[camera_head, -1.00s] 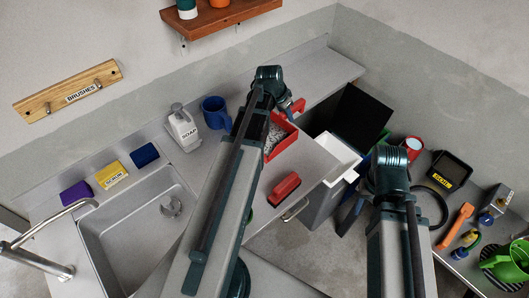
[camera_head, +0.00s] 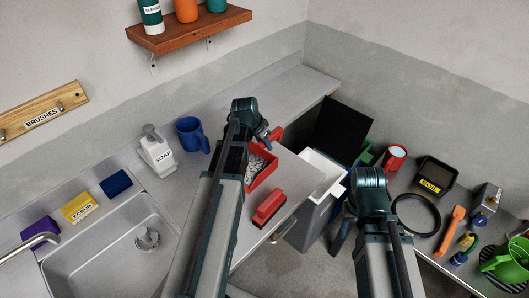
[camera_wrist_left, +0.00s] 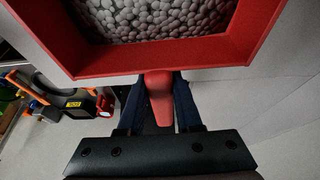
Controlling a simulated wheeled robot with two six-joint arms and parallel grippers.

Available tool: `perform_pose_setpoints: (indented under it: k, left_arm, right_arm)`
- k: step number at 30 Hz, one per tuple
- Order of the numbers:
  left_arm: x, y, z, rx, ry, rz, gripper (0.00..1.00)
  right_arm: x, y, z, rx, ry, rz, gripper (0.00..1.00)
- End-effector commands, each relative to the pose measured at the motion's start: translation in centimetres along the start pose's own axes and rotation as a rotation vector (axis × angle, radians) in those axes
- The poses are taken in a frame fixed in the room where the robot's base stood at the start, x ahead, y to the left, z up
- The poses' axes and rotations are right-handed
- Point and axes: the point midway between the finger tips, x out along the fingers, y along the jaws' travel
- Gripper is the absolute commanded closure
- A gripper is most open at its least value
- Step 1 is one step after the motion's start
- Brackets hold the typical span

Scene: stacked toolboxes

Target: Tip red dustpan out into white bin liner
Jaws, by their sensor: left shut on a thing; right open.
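The red dustpan (camera_head: 249,187) is over the grey counter, filled with grey pebbles that also show in the left wrist view (camera_wrist_left: 165,18). It looks about level; I cannot tell whether it touches the counter. My left gripper (camera_head: 268,138) is shut on its red handle (camera_wrist_left: 158,98), at the pan's far side. The white bin liner (camera_head: 334,192) lines the grey bin just right of the counter end, to the right of the dustpan. My right gripper (camera_head: 340,238) is open and empty, pointing down in front of the bin; its fingers are partly hidden.
A red brush (camera_head: 268,208) lies on the counter near the dustpan. A blue mug (camera_head: 191,135) and soap bottle (camera_head: 157,152) stand to the left. A black lid (camera_head: 343,130) rises behind the bin. A side bench with tools (camera_head: 440,215) is at right.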

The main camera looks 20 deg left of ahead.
Motion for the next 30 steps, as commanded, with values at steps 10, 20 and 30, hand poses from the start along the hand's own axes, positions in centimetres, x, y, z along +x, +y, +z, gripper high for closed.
perform_pose_setpoints:
  k: [10,20,30]
  left_arm:
    - [2.5,0.0,1.1,0.000,0.000,0.000,1.00]
    - [2.7,0.0,1.1,0.000,0.000,0.000,0.52]
    - [2.7,0.0,1.1,0.000,0.000,0.000,0.37]
  right_arm:
    - [2.7,-0.3,-0.2,0.000,0.000,0.000,0.50]
    - [2.9,-0.3,-0.2,0.000,0.000,0.000,0.50]
    - [2.9,-0.3,-0.2,0.000,0.000,0.000,0.50]
